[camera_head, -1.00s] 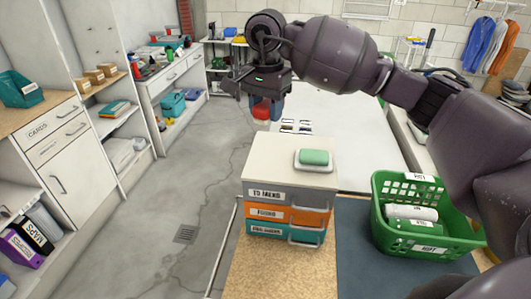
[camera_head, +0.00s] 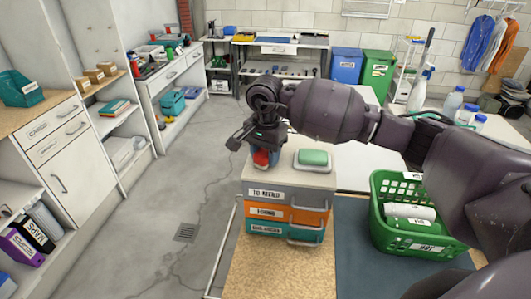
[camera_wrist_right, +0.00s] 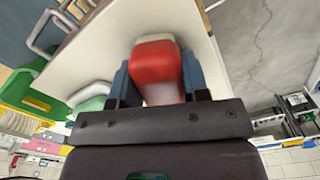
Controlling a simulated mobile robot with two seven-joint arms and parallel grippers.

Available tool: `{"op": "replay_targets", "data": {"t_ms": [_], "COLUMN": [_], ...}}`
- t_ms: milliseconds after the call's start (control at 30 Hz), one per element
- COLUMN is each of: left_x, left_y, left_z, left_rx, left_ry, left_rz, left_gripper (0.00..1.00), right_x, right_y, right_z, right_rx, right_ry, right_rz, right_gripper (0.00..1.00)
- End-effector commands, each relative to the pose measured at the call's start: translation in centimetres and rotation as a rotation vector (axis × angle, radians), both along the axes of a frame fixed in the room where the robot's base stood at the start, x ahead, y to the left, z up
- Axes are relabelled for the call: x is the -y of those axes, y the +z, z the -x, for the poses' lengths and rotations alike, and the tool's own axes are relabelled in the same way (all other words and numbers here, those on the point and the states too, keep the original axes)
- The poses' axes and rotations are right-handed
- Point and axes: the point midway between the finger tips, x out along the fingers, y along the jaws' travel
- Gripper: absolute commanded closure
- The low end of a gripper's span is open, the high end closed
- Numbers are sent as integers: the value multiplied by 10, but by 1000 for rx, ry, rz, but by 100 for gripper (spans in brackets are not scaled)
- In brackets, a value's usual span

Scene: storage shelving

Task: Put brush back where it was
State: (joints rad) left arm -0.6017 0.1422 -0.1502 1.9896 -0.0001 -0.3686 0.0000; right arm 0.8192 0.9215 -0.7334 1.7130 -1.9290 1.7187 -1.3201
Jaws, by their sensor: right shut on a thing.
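My right gripper (camera_head: 262,156) is shut on a red brush (camera_head: 261,158), over the back left part of the grey top of a drawer stack (camera_head: 257,179). In the right wrist view the red brush (camera_wrist_right: 158,72) sits between the two blue-grey fingers, with a pale edge at its far end. I cannot tell whether the brush touches the stack top. My left gripper is not in view.
A green basket (camera_head: 416,247) with rolled items stands on the dark mat (camera_head: 352,240) to the right. The stack has orange and teal drawers with handles. White bottles (camera_head: 452,102) stand behind my right arm. Shelves and cabinets line the left wall.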

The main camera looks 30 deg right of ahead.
Motion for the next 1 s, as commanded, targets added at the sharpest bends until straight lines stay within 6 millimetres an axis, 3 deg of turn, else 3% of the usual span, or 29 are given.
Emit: {"op": "replay_targets", "data": {"t_ms": [333,367,533,867,1000], "left_x": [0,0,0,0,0], "left_y": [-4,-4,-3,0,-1], "left_z": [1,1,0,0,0], "left_rx": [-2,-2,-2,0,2], "left_ry": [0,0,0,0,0], "left_rz": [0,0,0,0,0], "left_gripper": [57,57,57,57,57], "right_x": [0,0,0,0,1], "right_y": [-3,-3,-2,1,13], "right_z": [0,0,0,0,-1], "right_rx": [1,1,1,1,4], "right_ry": [0,0,0,0,-1], "right_rz": [1,1,1,0,1], "right_gripper": [80,56,32,32,32]}}
